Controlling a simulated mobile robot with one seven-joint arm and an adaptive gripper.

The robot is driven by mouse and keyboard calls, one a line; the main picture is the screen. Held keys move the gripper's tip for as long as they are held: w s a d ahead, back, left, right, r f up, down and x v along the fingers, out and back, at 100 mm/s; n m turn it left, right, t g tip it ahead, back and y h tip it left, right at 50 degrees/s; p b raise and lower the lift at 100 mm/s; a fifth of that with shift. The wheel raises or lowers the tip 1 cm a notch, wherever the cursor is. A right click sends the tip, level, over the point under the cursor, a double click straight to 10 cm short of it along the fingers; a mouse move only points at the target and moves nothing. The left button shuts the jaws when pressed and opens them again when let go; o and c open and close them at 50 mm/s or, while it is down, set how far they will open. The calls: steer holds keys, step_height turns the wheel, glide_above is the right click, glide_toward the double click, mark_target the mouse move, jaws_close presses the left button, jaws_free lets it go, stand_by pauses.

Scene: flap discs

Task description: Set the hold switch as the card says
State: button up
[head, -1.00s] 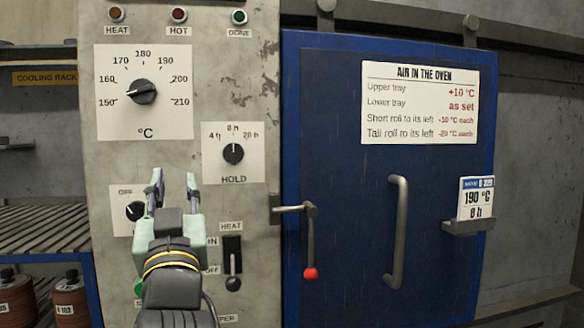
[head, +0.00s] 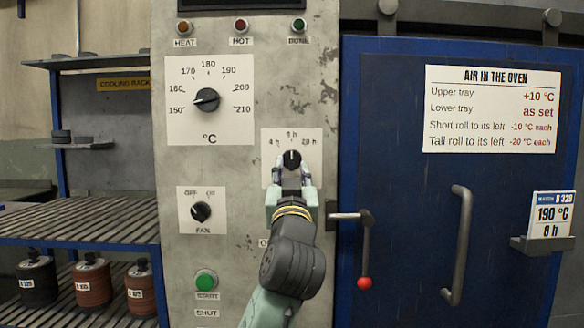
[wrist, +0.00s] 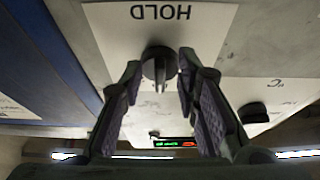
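The hold switch (head: 291,159) is a round black knob on a white plate marked 4 h, 8 h and 20 h. Its white mark points up at 8 h. The card (head: 552,215) on the oven door's holder reads 190 °C and 8 h. My gripper (head: 290,176) is at the lower edge of the hold switch in the head view and partly covers its plate. In the wrist view, which is upside down, the open fingers (wrist: 158,74) stand on either side of the knob (wrist: 160,60). Whether either finger touches it I cannot tell.
The temperature dial (head: 207,100) is above left, and the fan switch (head: 201,212) is below left. The door lever (head: 365,245) with its red ball is close to my arm's right. A cooling rack (head: 90,222) stands at the left.

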steer(key=shift+w+r, duration=0.1)
steer(key=shift+w, duration=0.15)
jaws_close()
stand_by(0.4)
